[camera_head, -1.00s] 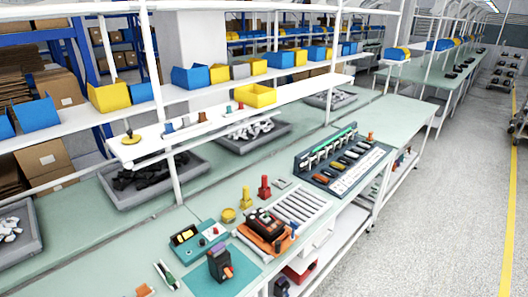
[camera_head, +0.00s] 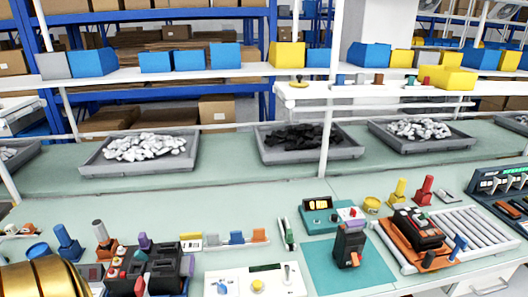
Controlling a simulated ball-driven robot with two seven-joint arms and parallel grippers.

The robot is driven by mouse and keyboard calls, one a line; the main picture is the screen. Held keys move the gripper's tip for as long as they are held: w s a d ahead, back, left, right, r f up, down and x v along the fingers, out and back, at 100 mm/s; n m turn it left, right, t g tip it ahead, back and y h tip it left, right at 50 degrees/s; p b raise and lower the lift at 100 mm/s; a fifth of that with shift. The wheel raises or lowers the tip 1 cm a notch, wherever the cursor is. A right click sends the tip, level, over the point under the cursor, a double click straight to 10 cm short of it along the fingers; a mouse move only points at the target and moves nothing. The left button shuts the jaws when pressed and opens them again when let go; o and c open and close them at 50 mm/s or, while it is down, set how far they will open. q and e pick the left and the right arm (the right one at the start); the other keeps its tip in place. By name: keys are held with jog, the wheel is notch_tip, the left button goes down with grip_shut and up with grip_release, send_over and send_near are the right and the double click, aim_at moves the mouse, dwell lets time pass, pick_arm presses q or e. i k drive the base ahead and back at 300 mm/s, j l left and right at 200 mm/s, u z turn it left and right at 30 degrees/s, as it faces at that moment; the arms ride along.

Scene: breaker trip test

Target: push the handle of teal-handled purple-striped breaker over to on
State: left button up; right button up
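I cannot pick out a teal-handled purple-striped breaker for certain. A dark breaker (camera_head: 349,240) stands upright on a teal mat (camera_head: 318,268) at the front centre right, and its lever looks orange. A black unit (camera_head: 158,268) with small coloured parts, one of them purple, sits at the front left; its details are too small to tell. A rack of breakers (camera_head: 497,184) is cut by the right edge, and its handle colours cannot be told clearly. Neither of my grippers is in view.
A teal meter box (camera_head: 319,216) stands behind the mat. A white control panel (camera_head: 256,282) lies at the front. Grey bins (camera_head: 140,152) line the back, with bare bench before them. A white post (camera_head: 325,120) rises mid-bench.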

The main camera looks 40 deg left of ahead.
aim_at(140, 254)
jog(key=j+u, duration=0.1)
jog(key=u, duration=2.05)
jog(key=k+j, duration=0.05)
jog(key=j, duration=0.05)
